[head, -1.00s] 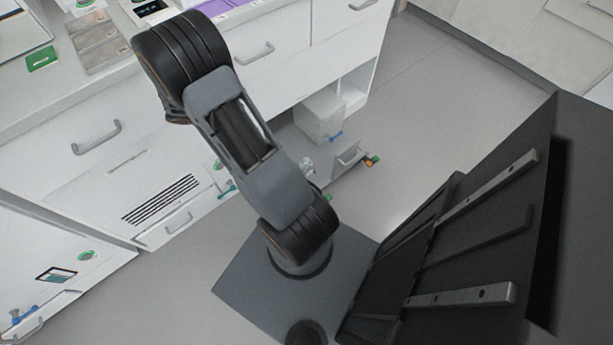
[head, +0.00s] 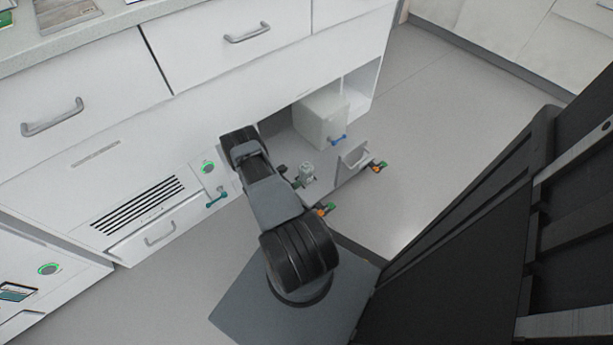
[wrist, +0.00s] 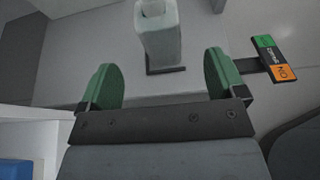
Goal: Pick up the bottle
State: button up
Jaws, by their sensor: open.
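The bottle (wrist: 159,36) is pale grey-green with square sides and a narrower neck. In the wrist view it stands at top centre on a grey surface, its top cut off by the frame edge. In the head view a small pale object that looks like the bottle (head: 306,174) stands on the low shelf just right of my arm. My gripper (wrist: 160,82) is open and empty, with two green fingertips spread wide. The bottle is beyond the fingertips, roughly in line with the gap between them, and not between them. My gripper is mostly hidden behind my arm in the head view.
A white box (head: 321,119) stands on the low shelf behind the bottle. A green and orange tag (wrist: 274,60) sticks out at right of the bottle in the wrist view. White drawers (head: 230,40) rise above the shelf. The floor at right (head: 440,110) is clear.

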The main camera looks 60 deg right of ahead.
aim_at(301, 173)
jog(key=b+x, duration=0.1)
jog(key=x, duration=0.4)
jog(key=shift+f, duration=0.1)
jog(key=b+x, duration=0.1)
jog(key=x, duration=0.1)
jog(key=b+x, duration=0.1)
jog(key=x, duration=0.1)
jog(key=shift+d+f+b, duration=0.1)
jog(key=shift+f+b, duration=0.25)
jog(key=shift+f, duration=0.05)
jog(key=shift+d, duration=0.35)
jog(key=shift+c, duration=0.3)
jog(key=c, duration=1.1)
